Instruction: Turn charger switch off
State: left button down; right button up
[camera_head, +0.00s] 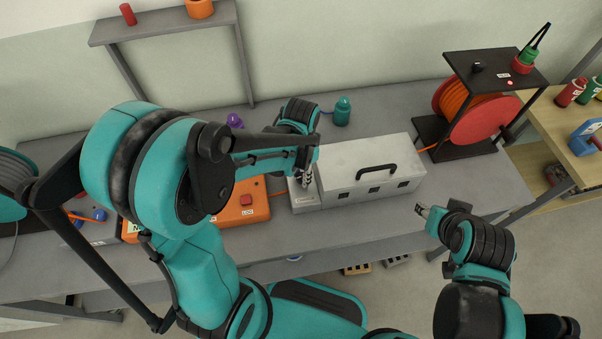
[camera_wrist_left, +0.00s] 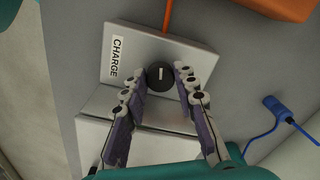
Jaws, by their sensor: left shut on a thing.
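The charger (camera_wrist_left: 190,42) is a light grey box labelled CHARGE, with a cable leaving its far side in the left wrist view. Its switch is a round black knob (camera_wrist_left: 160,77) with a white pointer mark. The mark points roughly toward the top of that view. My left gripper (camera_wrist_left: 163,80) is shut on the knob, with a finger at each side of it. In the head view the charger (camera_head: 305,204) sits on the bench, and my left gripper (camera_head: 306,180) comes down over it and hides the knob. My right gripper (camera_head: 424,209) is away from it, in front of the bench.
A grey metal case (camera_head: 395,156) with a black handle stands right beside the charger. An orange box (camera_head: 249,207) is to its left, partly behind my left arm. A teal-green object (camera_head: 342,112) stands behind. A red cable reel (camera_head: 484,121) is at the right.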

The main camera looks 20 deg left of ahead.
pick_arm(q)
jog(key=n, duration=0.4)
jog(key=shift+n, duration=0.3)
jog(key=n, duration=0.3)
jog(key=shift+d+n, duration=0.1)
jog(key=shift+n, duration=0.3)
jog(key=n, duration=0.3)
jog(key=shift+n+b, duration=0.3)
jog(key=shift+n, duration=1.7)
jog(key=c, duration=1.2)
grip_release()
